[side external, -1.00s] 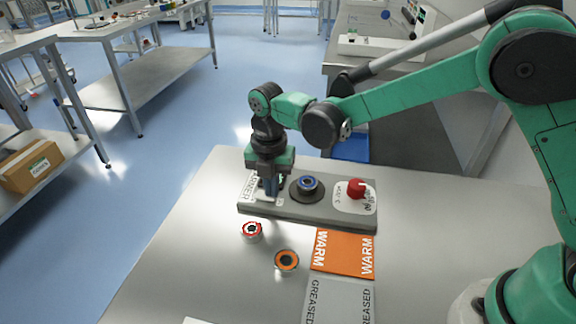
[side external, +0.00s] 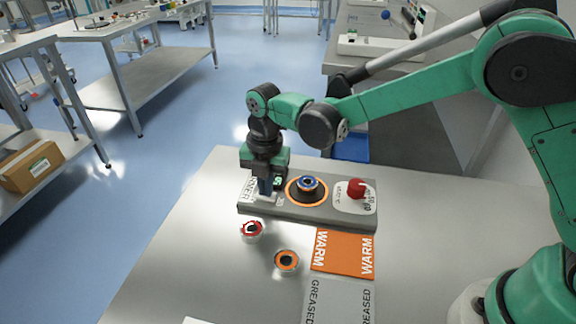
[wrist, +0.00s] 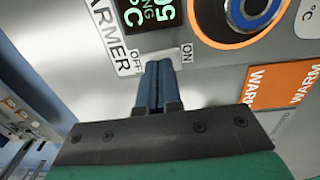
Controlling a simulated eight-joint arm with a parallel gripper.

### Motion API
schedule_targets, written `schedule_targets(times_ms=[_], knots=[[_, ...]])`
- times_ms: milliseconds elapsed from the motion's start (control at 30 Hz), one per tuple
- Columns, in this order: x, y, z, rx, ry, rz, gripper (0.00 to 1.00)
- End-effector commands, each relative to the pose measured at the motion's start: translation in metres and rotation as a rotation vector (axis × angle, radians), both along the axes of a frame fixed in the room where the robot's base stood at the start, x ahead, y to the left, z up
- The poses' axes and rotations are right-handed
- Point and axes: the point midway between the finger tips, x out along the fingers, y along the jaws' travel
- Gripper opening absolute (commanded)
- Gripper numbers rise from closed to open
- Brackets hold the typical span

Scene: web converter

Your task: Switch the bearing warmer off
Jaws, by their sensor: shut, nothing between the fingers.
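The bearing warmer (side external: 340,217) is a long grey box on the bench. Its round plate carries a blue-ringed bearing (side external: 308,183), and an orange ring (side external: 291,195) around the plate is lit. In the wrist view the display (wrist: 150,12) shows green characters. The OFF label (wrist: 130,61) and ON label (wrist: 186,54) lie on either side of my fingertips. My gripper (side external: 266,192) is shut and empty, pointing down at the warmer's left part; its fingertips (wrist: 158,66) are between those labels. The switch is hidden behind them, and I cannot tell whether they touch it.
A red knob (side external: 356,187) stands on the warmer's right end. An orange WARM mat (side external: 343,254) and a grey GREASED mat (side external: 340,300) lie nearer. The bench's left side is clear.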

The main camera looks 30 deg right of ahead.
Motion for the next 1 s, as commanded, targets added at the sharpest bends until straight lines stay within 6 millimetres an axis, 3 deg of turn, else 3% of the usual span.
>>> schedule_targets(times_ms=[433, 567, 1000], knots=[[0.002, 0.002, 0.003, -0.001, 0.003, -0.001, 0.0], [0.001, 0.001, 0.014, -0.001, 0.003, -0.001, 0.0], [-0.011, -0.011, 0.108, -0.001, 0.002, -0.001, 0.0]])
